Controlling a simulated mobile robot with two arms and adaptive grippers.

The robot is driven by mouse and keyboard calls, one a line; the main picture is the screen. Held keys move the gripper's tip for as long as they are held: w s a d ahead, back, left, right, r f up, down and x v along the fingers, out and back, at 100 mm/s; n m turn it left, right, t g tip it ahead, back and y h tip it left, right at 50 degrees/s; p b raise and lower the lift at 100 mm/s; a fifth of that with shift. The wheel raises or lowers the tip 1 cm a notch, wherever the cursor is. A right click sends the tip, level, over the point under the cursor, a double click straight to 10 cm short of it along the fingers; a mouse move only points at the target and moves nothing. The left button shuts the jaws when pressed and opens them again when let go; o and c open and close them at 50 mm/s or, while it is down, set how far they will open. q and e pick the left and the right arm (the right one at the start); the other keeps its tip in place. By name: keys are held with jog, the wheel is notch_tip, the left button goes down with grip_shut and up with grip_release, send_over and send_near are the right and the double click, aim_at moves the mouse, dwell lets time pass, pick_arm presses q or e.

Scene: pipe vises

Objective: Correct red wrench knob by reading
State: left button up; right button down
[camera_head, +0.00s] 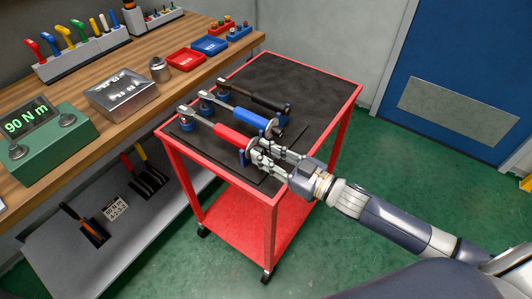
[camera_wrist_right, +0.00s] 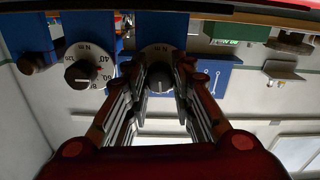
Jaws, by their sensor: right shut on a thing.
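The red wrench (camera_head: 230,136) lies on the cart's dark top, nearest the cart's front side. My right gripper (camera_head: 258,153) is at its near end, shut on the red wrench's knob, which the fingers mostly hide in the head view. In the right wrist view, the knob (camera_wrist_right: 158,79) sits between my right gripper's fingertips (camera_wrist_right: 160,84), with its white dial partly covered and its setting unreadable. The green tester (camera_head: 50,153) on the bench shows "90 N m" on its display (camera_head: 27,120). My left gripper is out of view.
The blue wrench (camera_head: 243,117) and black wrench (camera_head: 258,98) lie beside the red one on the red cart (camera_head: 277,205). A neighbouring dial (camera_wrist_right: 83,71) shows in the wrist view. The bench (camera_head: 75,172) holds a metal box (camera_head: 122,94) and trays.

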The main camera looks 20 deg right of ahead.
jog(key=shift+n+p, duration=0.45)
jog(key=shift+n, duration=1.75)
jog(key=c, duration=1.3)
grip_release()
jog(key=shift+c, duration=0.2)
jog(key=v, duration=1.2)
jog(key=shift+d+f, duration=0.1)
jog(key=shift+d, duration=0.05)
